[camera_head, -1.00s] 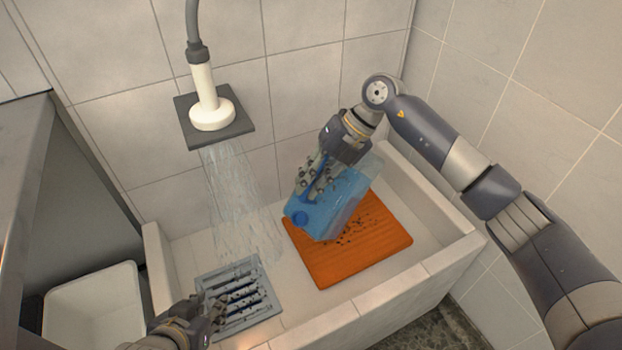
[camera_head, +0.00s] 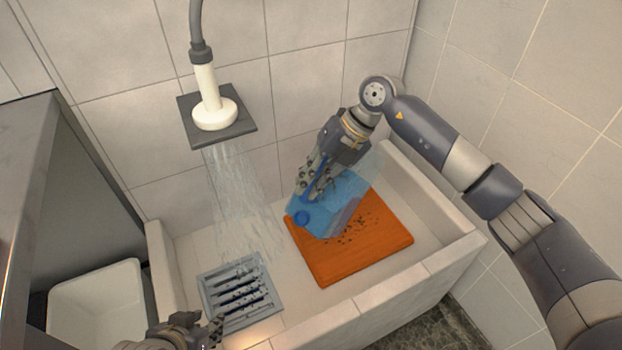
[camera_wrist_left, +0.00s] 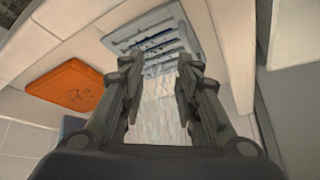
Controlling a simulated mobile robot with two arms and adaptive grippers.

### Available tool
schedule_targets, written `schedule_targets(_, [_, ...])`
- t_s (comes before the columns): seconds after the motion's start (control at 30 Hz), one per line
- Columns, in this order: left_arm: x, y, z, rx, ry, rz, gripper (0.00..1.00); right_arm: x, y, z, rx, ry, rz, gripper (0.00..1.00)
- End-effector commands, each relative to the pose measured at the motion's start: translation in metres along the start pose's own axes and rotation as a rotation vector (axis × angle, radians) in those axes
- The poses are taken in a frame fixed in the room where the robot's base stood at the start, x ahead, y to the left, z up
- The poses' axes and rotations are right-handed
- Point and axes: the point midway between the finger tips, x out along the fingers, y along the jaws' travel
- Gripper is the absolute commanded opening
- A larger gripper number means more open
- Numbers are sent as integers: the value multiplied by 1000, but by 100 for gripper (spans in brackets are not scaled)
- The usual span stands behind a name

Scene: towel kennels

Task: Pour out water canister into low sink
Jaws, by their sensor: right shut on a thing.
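The blue, see-through water canister (camera_head: 338,206) is in the head view, tilted over the orange mat in the low sink (camera_head: 385,290). My right gripper (camera_head: 308,188) is shut on it by its handle, and its blue cap faces the lower left. How much water it holds cannot be told. My left gripper (camera_head: 200,330) is at the lower left, by the sink's front wall. In the left wrist view its two fingers (camera_wrist_left: 155,100) are apart with nothing between them. The drain grate (camera_head: 240,292) lies just beyond it.
A shower head (camera_head: 213,115) on the back wall runs water down to the sink's left part near the grate. An orange ridged mat (camera_head: 365,250) with dark specks lies in the sink. A white bin (camera_head: 95,305) stands left of the sink, beside a grey counter (camera_head: 25,160).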

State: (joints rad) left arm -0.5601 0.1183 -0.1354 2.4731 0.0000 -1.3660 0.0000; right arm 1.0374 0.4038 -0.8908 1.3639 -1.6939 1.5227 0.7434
Motion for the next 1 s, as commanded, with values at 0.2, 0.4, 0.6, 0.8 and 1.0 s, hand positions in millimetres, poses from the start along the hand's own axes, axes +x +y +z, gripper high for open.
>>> schedule_targets(0.2, [-2,-1,8,-1,-37,-2,30,-2,4,0,-7,-10,-4,0])
schedule_targets(0.4, [-4,-2,16,-2,-71,-4,30,-2,4,-1,-9,-15,-10,0])
schedule_targets(0.6, [-7,-3,24,-3,-105,-5,30,-2,5,-1,-12,-20,-16,0])
schedule_targets(0.8, [-9,-4,32,-4,-139,-7,30,-2,6,-2,-16,-26,-23,0])
schedule_targets(1.0, [-14,-4,38,-6,-172,-8,30,-3,9,-3,-23,-34,-36,0])
